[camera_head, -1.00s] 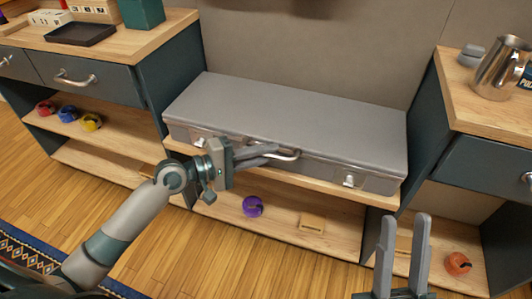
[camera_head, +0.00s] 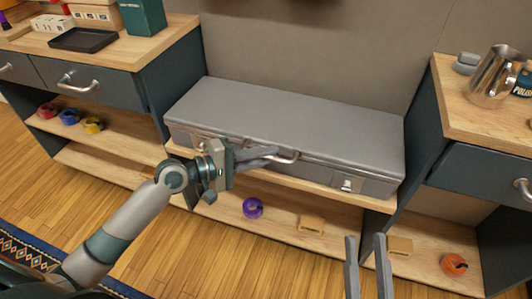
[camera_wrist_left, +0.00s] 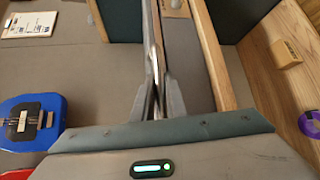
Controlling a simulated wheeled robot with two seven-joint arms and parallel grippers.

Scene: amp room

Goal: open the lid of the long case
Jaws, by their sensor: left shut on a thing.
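The long grey case (camera_head: 290,122) lies on the middle shelf unit between two cabinets, its lid down. A silver latch (camera_head: 347,186) shows on the right of its front. My left gripper (camera_head: 274,153) is at the front of the case, shut on the case's handle (camera_head: 287,159). The fingers cover part of the handle. In the left wrist view the fingers (camera_wrist_left: 157,92) close around the thin metal handle, with the grey case front (camera_wrist_left: 184,62) beside it. My right gripper (camera_head: 365,238) is open and empty, low in front of the shelf, right of centre.
The left cabinet (camera_head: 165,85) and the right cabinet (camera_head: 424,130) flank the case closely. A metal jug (camera_head: 490,78) stands on the right one, a black tray (camera_head: 83,40) on the left. Below the case, the shelf holds a purple roll (camera_head: 252,208) and a wooden block (camera_head: 311,224).

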